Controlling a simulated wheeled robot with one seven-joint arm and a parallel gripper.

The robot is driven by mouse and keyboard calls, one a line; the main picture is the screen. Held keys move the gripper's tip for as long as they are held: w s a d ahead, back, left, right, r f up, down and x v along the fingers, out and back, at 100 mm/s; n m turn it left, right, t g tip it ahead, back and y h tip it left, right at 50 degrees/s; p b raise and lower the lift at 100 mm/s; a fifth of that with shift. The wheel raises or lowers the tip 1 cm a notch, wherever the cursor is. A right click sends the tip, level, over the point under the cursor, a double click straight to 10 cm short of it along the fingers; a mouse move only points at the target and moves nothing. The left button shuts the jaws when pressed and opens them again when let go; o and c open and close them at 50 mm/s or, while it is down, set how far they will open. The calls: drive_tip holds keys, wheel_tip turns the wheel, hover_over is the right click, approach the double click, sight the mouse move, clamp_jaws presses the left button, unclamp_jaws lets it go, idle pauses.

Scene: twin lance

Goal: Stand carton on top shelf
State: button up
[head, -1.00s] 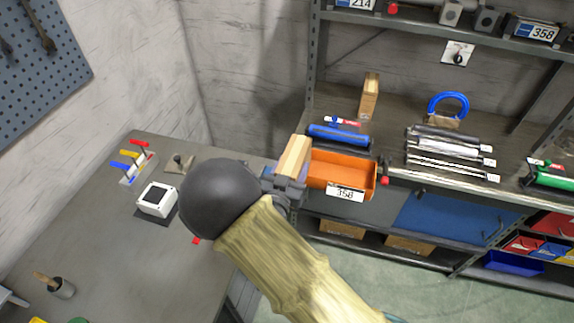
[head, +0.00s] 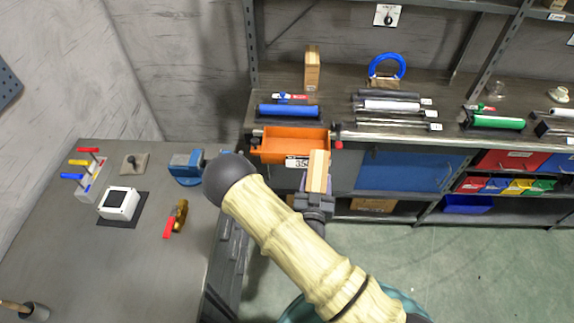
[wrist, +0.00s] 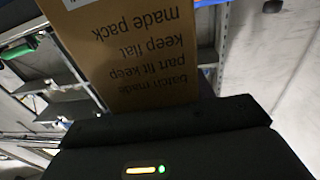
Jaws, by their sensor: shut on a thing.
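My gripper (head: 316,197) is shut on a light-brown carton (head: 318,171), which stands upright from the jaws in front of the shelf rack. In the wrist view the carton (wrist: 135,60) fills the upper middle, with printed text upside down; the fingertips are hidden there. The carton overlaps the orange bin (head: 290,147) in the head view, and the gap between them is hard to judge. The wide shelf (head: 345,87) behind holds a similar carton (head: 312,70) standing upright. Only part of a higher shelf (head: 480,5) shows at the top edge.
On the wide shelf lie a blue roll (head: 289,111), several dark and silver rolls (head: 392,105), a blue ring (head: 386,66) and a green roll (head: 498,122). A rack post (head: 508,45) rises at right. The workbench (head: 120,250) at left holds a blue vise (head: 186,167) and tools.

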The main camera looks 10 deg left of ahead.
drive_tip(key=d+f, duration=0.4)
drive_tip(key=d, duration=0.4)
drive_tip(key=d+f, duration=0.5)
drive_tip(key=d, duration=0.3)
drive_tip(key=shift+d, duration=0.15)
drive_tip(key=shift+w, duration=0.1)
